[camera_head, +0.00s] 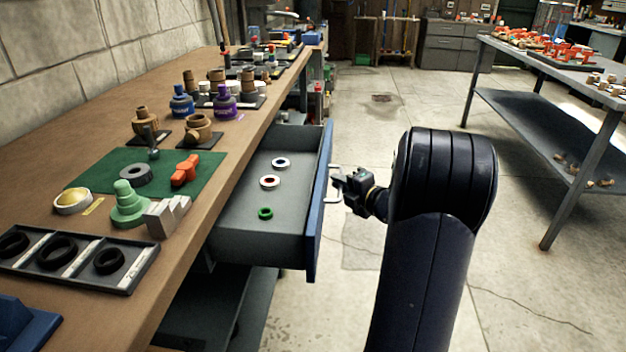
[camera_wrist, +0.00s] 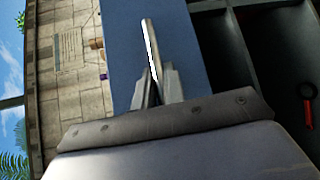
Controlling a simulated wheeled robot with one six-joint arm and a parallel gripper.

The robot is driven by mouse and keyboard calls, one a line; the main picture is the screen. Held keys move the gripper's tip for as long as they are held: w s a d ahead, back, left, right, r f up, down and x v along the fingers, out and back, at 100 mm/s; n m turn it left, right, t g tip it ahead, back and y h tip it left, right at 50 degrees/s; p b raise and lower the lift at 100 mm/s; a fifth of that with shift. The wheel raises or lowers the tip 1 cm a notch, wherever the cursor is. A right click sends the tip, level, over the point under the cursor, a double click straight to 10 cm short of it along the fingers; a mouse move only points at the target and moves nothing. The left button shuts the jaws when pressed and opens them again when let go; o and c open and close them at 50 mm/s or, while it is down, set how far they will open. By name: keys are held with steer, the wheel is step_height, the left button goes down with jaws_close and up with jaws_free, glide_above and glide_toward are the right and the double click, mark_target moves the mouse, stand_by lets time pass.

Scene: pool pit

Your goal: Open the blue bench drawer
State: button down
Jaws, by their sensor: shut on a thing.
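The blue bench drawer (camera_head: 318,205) stands pulled out from under the wooden workbench, with its grey inside showing. Its blue front also fills the middle of the wrist view (camera_wrist: 188,50). A pale bar handle (camera_head: 334,185) sticks out from the front; it also shows in the wrist view (camera_wrist: 151,48). My gripper (camera_head: 343,183) is at the handle, on the outer side of the drawer front. In the wrist view its fingers (camera_wrist: 155,88) are closed around the handle bar. Several small rings lie in the drawer, among them a green ring (camera_head: 265,213).
The workbench top (camera_head: 95,130) holds a green mat (camera_head: 205,172), fittings and a tray of black rings (camera_head: 75,283). A metal table (camera_head: 545,125) stands at the right. The concrete floor between them is clear.

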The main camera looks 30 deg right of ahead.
steer(key=s+d, duration=0.5)
steer(key=d, duration=0.3)
steer(key=shift+s+d+p, duration=0.25)
steer(key=shift+s+p, duration=0.1)
steer(key=shift+s, duration=0.05)
steer(key=shift+f, duration=0.1)
steer(key=c, duration=1.5)
jaws_free()
steer(key=p+v, duration=0.1)
steer(key=v, duration=0.9)
steer(key=shift+s+p, duration=0.35)
steer(key=shift+p, duration=0.05)
steer(key=shift+w+d, duration=0.1)
steer(key=b+x, duration=0.1)
steer(key=x, duration=0.9)
steer(key=shift+w+a+b, duration=0.2)
steer(key=shift+w+b, duration=0.15)
steer(key=shift+b, duration=0.05)
